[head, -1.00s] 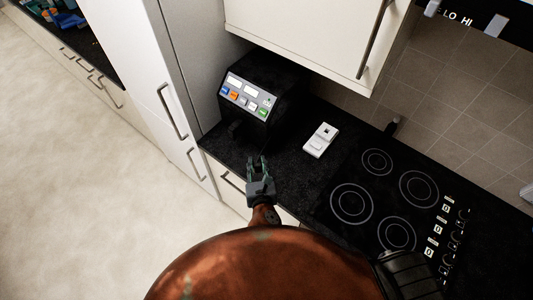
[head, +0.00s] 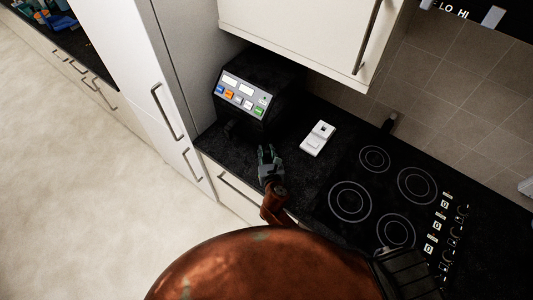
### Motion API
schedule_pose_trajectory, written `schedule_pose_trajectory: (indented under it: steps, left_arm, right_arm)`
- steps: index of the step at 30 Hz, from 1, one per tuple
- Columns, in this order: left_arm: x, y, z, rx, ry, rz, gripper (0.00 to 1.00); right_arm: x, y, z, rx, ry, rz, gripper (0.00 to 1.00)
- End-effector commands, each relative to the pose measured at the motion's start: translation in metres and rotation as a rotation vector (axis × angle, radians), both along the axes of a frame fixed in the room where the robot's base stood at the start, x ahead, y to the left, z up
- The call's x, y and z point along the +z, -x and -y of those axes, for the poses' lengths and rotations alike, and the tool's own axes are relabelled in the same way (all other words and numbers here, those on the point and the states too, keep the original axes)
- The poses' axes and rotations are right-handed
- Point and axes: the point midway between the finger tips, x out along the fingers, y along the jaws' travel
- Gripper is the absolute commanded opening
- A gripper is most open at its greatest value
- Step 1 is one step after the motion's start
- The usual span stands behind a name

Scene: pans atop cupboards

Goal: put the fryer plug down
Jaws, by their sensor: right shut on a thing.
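My right gripper (head: 267,152) is over the front part of the black counter, before the fryer. It is shut on a small dark thing, taken to be the fryer plug, which hardly shows against the black counter. I cannot tell whether the plug touches the counter. The black fryer (head: 247,95), with a grey panel of coloured buttons, stands on the counter at the back left of the gripper. My left gripper is not in view.
A white socket-like box (head: 317,138) lies on the counter to the right of the gripper. A black hob (head: 385,195) is farther right. A cream wall cupboard (head: 297,38) hangs above. The counter between gripper and white box is clear.

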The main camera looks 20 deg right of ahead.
Motion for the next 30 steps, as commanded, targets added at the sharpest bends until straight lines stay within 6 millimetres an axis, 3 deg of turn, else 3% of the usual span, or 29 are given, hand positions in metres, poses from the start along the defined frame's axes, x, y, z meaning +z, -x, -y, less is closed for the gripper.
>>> schedule_pose_trajectory:
  steps: [3, 15, 16, 23, 30]
  left_arm:
    - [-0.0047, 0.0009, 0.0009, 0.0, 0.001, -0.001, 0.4]
    - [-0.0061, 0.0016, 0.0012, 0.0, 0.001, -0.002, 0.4]
    - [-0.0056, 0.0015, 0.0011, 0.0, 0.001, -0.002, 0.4]
    - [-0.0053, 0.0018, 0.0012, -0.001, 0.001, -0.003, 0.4]
    - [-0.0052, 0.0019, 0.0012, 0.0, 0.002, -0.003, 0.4]
  right_arm:
    - [-0.0143, 0.0003, 0.0005, -0.001, 0.0, -0.001, 0.0]
    - [-0.0184, 0.0003, 0.0006, 0.0, 0.002, 0.0, 0.0]
    - [-0.0177, 0.0003, 0.0005, 0.0, 0.002, 0.0, 0.26]
    - [-0.0173, 0.0004, 0.0005, -0.001, 0.001, 0.0, 0.41]
    - [-0.017, 0.0004, 0.0004, -0.001, 0.001, 0.0, 0.41]
